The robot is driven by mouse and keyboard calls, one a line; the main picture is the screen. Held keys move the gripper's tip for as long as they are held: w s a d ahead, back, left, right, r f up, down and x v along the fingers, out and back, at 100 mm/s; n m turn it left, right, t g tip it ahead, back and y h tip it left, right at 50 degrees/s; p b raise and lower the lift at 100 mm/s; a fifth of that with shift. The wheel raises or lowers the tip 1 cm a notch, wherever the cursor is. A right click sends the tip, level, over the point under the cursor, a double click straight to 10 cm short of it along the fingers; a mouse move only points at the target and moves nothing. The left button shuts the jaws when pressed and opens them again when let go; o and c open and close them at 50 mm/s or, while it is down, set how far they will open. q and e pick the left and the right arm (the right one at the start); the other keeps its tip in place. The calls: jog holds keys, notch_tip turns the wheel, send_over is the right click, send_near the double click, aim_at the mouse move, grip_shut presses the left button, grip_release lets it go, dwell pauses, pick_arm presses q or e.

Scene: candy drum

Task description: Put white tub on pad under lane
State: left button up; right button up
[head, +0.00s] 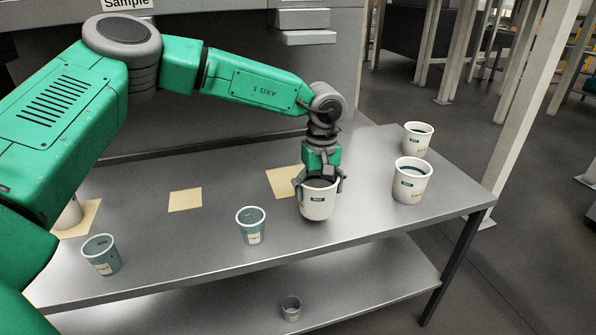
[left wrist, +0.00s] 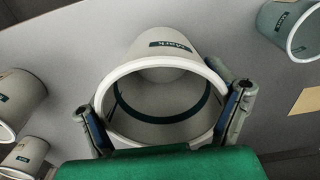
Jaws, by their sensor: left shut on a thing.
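My left gripper (head: 319,182) is shut on a white tub (head: 318,206) with a dark label, its fingers at the rim on both sides. In the left wrist view the tub (left wrist: 165,72) shows its open mouth between the fingers, with a dark green band inside. I cannot tell whether its base touches the table. A tan pad (head: 283,182) lies just behind and left of it, partly hidden by the gripper. Another tan pad (head: 185,200) lies bare further left. A third pad (head: 88,218) at far left bears a white tub (head: 69,215), partly hidden by my arm. My right gripper is out of view.
Two white tubs, one near (head: 412,184) and one far (head: 418,139), stand at the table's right end. Teal tubs stand near the front edge, one in the middle (head: 251,226) and one at left (head: 102,256). A small grey cup (head: 291,309) is on the lower shelf.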

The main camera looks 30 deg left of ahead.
pick_arm(q)
jog(key=w+a, duration=0.4)
jog(key=w+a+b, duration=0.1)
jog(key=w+a, duration=0.3)
jog(key=a, duration=0.1)
jog(key=w+a+b, duration=0.1)
jog(key=w+a, duration=0.3)
jog(key=a, duration=0.1)
jog(key=shift+a, duration=0.25)
jog(key=shift+d+f+b, duration=0.2)
jog(key=shift+f+b, duration=0.1)
jog(key=shift+f, duration=1.45)
jog(key=shift+a, duration=0.1)
jog(key=o, duration=1.1)
jog(key=shift+o, duration=0.2)
